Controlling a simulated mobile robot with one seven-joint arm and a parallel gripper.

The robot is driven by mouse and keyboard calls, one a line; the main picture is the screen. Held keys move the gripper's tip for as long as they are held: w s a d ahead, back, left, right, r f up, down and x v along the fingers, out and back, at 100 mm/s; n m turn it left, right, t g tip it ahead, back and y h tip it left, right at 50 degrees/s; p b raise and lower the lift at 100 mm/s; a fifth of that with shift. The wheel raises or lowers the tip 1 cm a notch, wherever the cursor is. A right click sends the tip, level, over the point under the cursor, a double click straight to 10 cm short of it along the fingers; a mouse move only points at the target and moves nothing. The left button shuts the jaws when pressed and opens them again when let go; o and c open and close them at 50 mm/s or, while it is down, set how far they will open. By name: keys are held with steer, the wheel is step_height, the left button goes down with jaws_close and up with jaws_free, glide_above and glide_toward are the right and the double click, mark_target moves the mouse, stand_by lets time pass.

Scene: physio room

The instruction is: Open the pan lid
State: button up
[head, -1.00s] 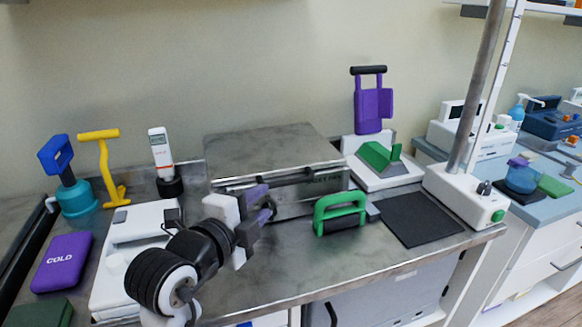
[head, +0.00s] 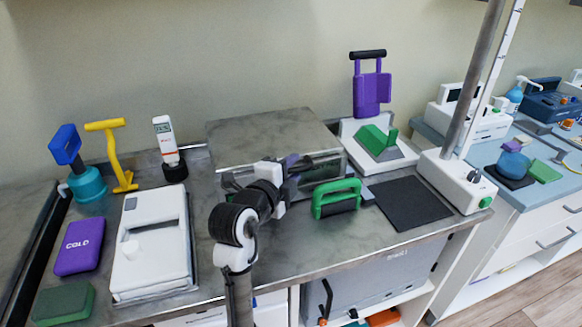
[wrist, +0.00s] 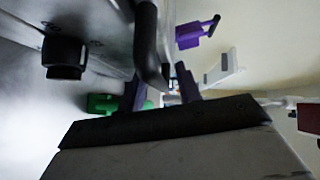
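The pan is a wide grey metal box against the wall, with a flat lid (head: 270,137) on top that looks closed in the head view. My gripper (head: 298,164) is at the box's front face, just below the lid's front edge, and its arm hides part of that face. In the wrist view, my two purple fingers (wrist: 160,86) stand apart. A dark curved bar handle (wrist: 147,42) runs down to the gap between them. I cannot tell whether the fingers touch the bar.
A green-handled block (head: 337,198) and a black mat (head: 407,203) lie right of my gripper. A white case (head: 153,245), a purple COLD pack (head: 80,246) and a green block (head: 64,303) lie left. The front middle of the bench is fairly clear.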

jaws_close()
steer(key=shift+r, duration=0.1)
stand_by(0.3)
